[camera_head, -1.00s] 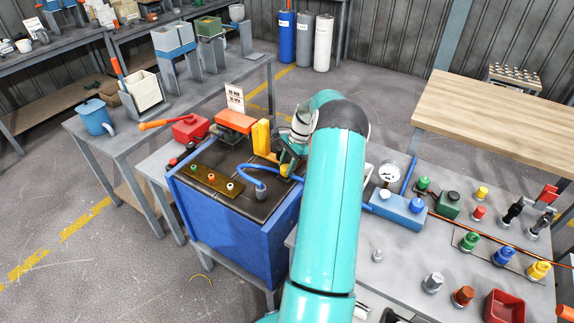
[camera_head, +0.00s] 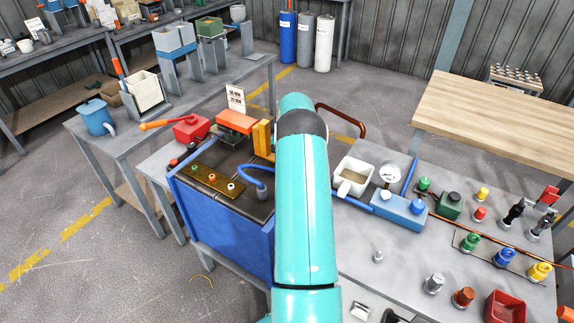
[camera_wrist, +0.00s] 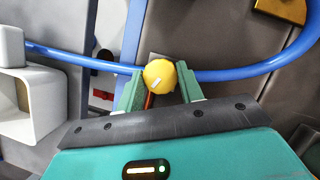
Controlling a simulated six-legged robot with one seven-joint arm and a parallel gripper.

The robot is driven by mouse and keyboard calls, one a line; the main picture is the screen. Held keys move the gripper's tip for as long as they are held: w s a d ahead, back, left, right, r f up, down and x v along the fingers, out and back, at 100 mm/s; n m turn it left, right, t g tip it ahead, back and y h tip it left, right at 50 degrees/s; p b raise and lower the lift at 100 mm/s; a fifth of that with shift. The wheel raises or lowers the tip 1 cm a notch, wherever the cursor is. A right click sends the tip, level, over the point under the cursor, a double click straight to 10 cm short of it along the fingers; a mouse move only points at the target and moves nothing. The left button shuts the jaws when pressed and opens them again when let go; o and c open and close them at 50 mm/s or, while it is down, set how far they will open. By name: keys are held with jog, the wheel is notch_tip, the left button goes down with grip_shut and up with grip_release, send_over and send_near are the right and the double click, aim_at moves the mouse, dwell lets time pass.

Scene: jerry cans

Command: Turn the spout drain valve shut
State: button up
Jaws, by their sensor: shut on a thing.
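In the wrist view, a round yellow valve knob (camera_wrist: 159,75) with a pale mark on it sits on a blue hose (camera_wrist: 226,75). My gripper (camera_wrist: 159,85) has its two green fingers on either side of the knob and is shut on it. A short red-orange part shows just below the knob, partly covered. In the head view, my teal arm hides the gripper and the knob. The blue hose there curves up from the dark top of the blue tank (camera_head: 236,240) and passes behind my arm.
A white square-mouthed container (camera_head: 353,178) stands right of my arm, beside a gauge (camera_head: 390,173) and a blue block (camera_head: 398,211). An orange-topped block (camera_head: 236,121) and a yellow upright (camera_head: 263,138) stand at the tank's back edge. Several coloured knobs stand on the right table.

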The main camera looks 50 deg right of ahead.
jog(key=n, duration=0.2)
jog(key=n+g+h, duration=0.1)
jog(key=n, duration=0.1)
jog(key=shift+w+n+h, duration=0.1)
jog(key=shift+n+h, duration=0.2)
jog(key=shift+n, duration=0.1)
dwell(0.4)
jog(key=o, duration=1)
jog(key=v, duration=1.3)
jog(key=shift+w+r, duration=0.3)
jog(key=shift+w, duration=0.05)
